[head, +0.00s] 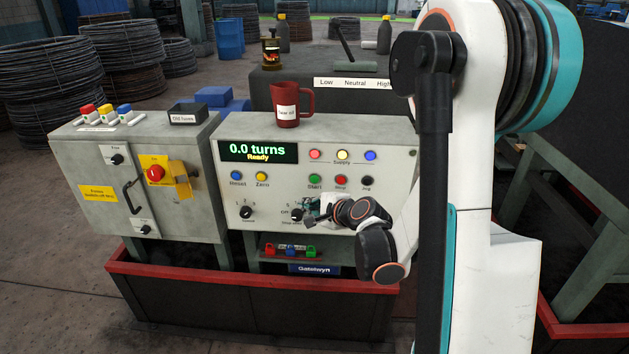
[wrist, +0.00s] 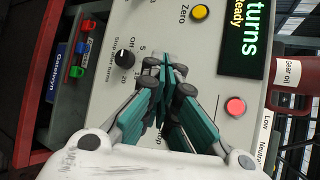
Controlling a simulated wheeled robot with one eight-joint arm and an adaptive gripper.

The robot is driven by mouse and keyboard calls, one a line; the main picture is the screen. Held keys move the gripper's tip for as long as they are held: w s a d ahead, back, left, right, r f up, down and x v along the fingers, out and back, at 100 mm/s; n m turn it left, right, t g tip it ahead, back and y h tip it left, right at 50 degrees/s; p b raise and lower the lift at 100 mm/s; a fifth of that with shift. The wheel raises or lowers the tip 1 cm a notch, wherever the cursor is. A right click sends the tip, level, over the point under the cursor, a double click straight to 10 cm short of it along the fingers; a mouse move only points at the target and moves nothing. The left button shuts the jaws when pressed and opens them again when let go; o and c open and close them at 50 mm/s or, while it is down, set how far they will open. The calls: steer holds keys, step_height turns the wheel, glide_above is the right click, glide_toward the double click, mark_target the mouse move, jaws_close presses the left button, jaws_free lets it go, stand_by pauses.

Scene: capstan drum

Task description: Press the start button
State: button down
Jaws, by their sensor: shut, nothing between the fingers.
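The start button (head: 315,180) is a round green button on the light grey control panel (head: 395,150), below the display (head: 258,151), which reads "0.0 turns" and "Ready". A red stop button (head: 340,180) sits to its right. My gripper (head: 308,214) is shut and empty, in front of the panel and lower than the start button in the head view. In the wrist view my gripper (wrist: 168,66) points at the panel face, and its teal fingers hide the green button. I cannot tell whether the fingertips touch the panel.
A red "Gear oil" jug (head: 291,105) stands on top of the panel. A rotary knob (wrist: 124,57) is beside my fingers in the wrist view. Small coloured padlocks (head: 290,250) sit on a shelf below. A grey cabinet (head: 95,200) with a red switch stands left.

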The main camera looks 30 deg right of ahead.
mark_target(315, 179)
steer(key=shift+w+d+p, duration=0.15)
steer(key=shift+w+d, duration=0.65)
steer(key=shift+w, duration=0.4)
steer(key=shift+w+d+p, duration=0.15)
steer(key=shift+w+d, duration=0.7)
steer(key=shift+w, duration=0.4)
steer(key=shift+w+d+p, duration=0.15)
steer(key=shift+w+d, duration=0.65)
steer(key=shift+w, duration=0.4)
steer(key=shift+w+d, duration=0.25)
steer(key=shift+w, duration=0.1)
